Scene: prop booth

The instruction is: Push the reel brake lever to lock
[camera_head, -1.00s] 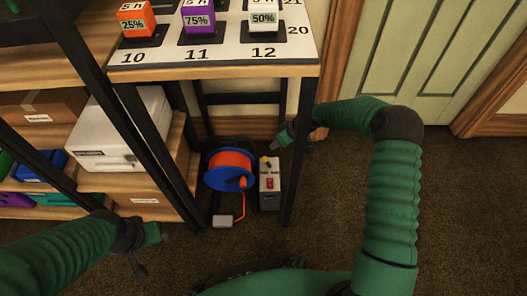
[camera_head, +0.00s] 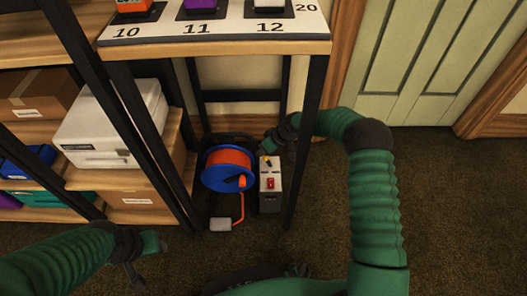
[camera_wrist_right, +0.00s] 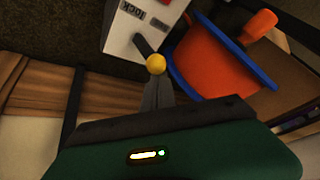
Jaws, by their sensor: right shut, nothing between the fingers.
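The brake lever, dark with a yellow ball knob (camera_wrist_right: 156,63), sticks out of a grey-white box (camera_wrist_right: 125,32) with dark lettering in the right wrist view. In the head view the box (camera_head: 270,193) stands upright on the floor, with the lever knob (camera_head: 267,161) at its top and a red switch on its face. The cable reel (camera_head: 213,178), blue with an orange drum, is left of the box. My right gripper (camera_head: 265,150) is shut and empty, its tips right by the knob; I cannot tell if they touch. My left gripper (camera_head: 158,243) is low on the left, its jaws unclear.
A table (camera_head: 215,52) with numbered squares and coloured blocks overhangs the reel. Its black leg (camera_head: 306,140) stands between the box and my right forearm. A shelf with a white case (camera_head: 112,125) is at left. Carpet (camera_head: 445,210) is clear at right.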

